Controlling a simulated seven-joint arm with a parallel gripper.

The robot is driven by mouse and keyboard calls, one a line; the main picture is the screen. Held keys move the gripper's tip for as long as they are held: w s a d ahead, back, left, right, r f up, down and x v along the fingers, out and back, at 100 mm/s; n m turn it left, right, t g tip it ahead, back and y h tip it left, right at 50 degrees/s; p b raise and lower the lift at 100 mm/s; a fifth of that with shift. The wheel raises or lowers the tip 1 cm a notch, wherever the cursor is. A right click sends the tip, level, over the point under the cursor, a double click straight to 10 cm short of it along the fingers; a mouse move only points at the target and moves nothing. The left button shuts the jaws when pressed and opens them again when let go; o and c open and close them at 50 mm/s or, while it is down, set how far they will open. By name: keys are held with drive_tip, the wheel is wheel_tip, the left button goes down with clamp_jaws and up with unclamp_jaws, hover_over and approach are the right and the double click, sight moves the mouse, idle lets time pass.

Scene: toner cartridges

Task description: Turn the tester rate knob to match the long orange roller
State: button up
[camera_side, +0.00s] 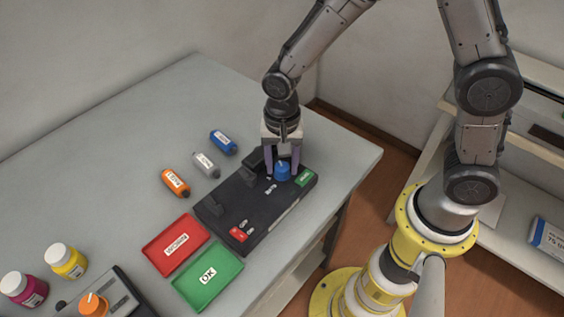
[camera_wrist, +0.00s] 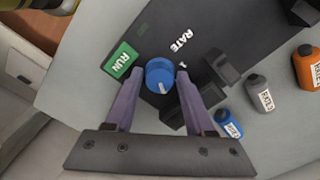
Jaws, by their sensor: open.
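The tester (camera_side: 232,203) is a long black box on the grey table. Its blue rate knob (camera_side: 282,171) stands near a green RUN button (camera_side: 305,177). The knob also shows in the wrist view (camera_wrist: 159,75), with a light pointer mark and the word RATE beside it. My gripper (camera_side: 283,170) is open, pointing down, with one finger on each side of the knob; in the wrist view (camera_wrist: 158,74) gaps show between fingers and knob, and contact is unclear. The orange roller (camera_side: 175,183) lies on the table left of the tester, its label reading RATE with an unclear number.
A grey roller (camera_side: 206,165) and a blue roller (camera_side: 223,142) lie near the orange one. A red tray (camera_side: 160,258) and a green OK tray (camera_side: 190,290) sit in front of the tester. Yellow (camera_side: 65,262) and magenta (camera_side: 23,290) bottles stand at lower left.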

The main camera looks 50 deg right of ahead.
clamp_jaws()
idle(0.3)
drive_tip(key=n, duration=0.9)
drive_tip(key=shift+r, duration=0.1)
drive_tip(key=n, duration=0.5)
drive_tip(key=shift+d+n, duration=0.1)
drive_tip(key=shift+n, duration=1.8)
